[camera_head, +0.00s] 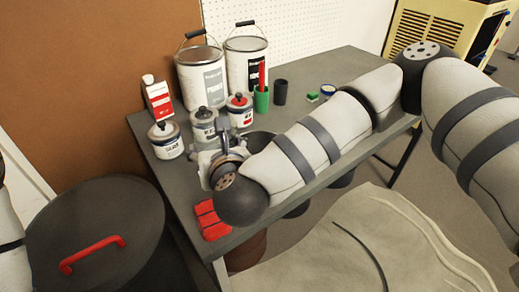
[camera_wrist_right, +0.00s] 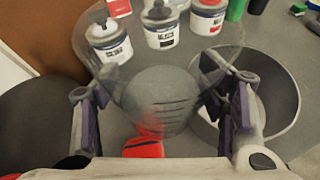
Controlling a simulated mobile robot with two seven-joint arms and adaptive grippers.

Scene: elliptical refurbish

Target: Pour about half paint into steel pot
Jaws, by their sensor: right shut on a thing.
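My right gripper (camera_wrist_right: 165,105) is shut on a see-through rounded vessel (camera_wrist_right: 222,50). Its grey lower part (camera_wrist_right: 160,88) lies between the purple-padded fingers, and its wide clear outline spreads ahead of them. I cannot tell how much paint is in it. In the head view, the right gripper (camera_head: 222,163) is above the table's left part, its fingers partly hidden by the wrist. The steel pot (camera_wrist_right: 278,75) stands just right of the gripper in the wrist view, with a pale patch inside. In the head view the arm mostly hides the pot (camera_head: 262,138). My left gripper is out of view.
Small lidded cans (camera_head: 165,140) (camera_head: 240,111) and a grey can (camera_head: 203,125) stand behind the gripper. A red folded cloth (camera_head: 211,220) lies at the table's front left.

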